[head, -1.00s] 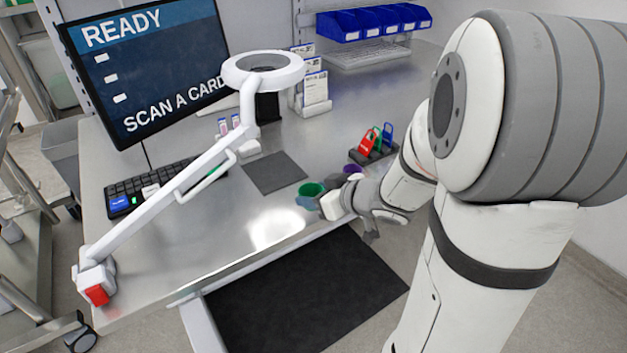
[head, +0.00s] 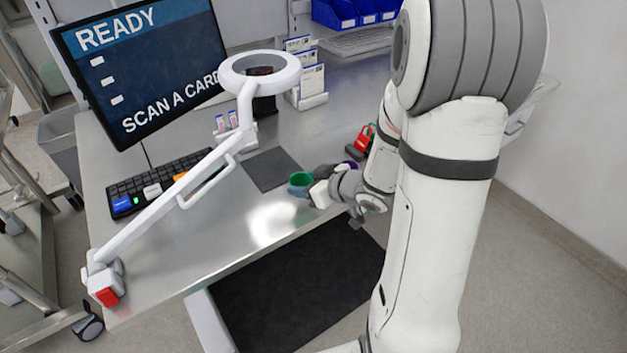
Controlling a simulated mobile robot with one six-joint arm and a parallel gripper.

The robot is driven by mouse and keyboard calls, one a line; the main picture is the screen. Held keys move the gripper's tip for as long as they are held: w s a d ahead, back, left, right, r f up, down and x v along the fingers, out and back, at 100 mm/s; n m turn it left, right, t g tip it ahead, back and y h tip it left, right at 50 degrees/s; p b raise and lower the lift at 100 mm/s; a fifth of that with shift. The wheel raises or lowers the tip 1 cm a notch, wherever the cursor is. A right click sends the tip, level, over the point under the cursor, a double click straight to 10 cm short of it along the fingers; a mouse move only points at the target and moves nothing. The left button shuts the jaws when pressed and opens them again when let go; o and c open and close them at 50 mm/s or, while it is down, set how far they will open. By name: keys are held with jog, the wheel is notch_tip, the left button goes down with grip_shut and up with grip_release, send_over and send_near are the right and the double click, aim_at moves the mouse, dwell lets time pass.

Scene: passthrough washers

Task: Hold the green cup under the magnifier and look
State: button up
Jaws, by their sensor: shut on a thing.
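The green cup (head: 300,181) is just right of the dark mat, near the front edge of the steel table. My gripper (head: 309,190) is shut on the green cup from its right side; the fingers are small here and partly hidden. I cannot tell whether the cup touches the table. The magnifier (head: 260,70), a white ring on a long jointed arm, hangs above the back of the table, left of the cup in the picture. The cup is apart from the magnifier.
A dark square mat (head: 270,169) lies below the ring. A keyboard (head: 160,182) and a monitor (head: 140,65) stand at left. The magnifier's arm crosses the table's left side. A purple thing (head: 352,165) and a red tag (head: 364,138) are close behind my gripper.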

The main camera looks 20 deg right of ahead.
jog(key=w+a, duration=0.1)
jog(key=w, duration=0.4)
jog(key=w+a+p, duration=0.1)
jog(key=w+a, duration=0.1)
jog(key=w, duration=0.3)
jog(key=w+a, duration=0.2)
jog(key=w, duration=0.3)
jog(key=shift+w+a+f+p, duration=0.1)
jog(key=shift+w+p, duration=0.1)
jog(key=shift+p, duration=0.15)
dwell(0.7)
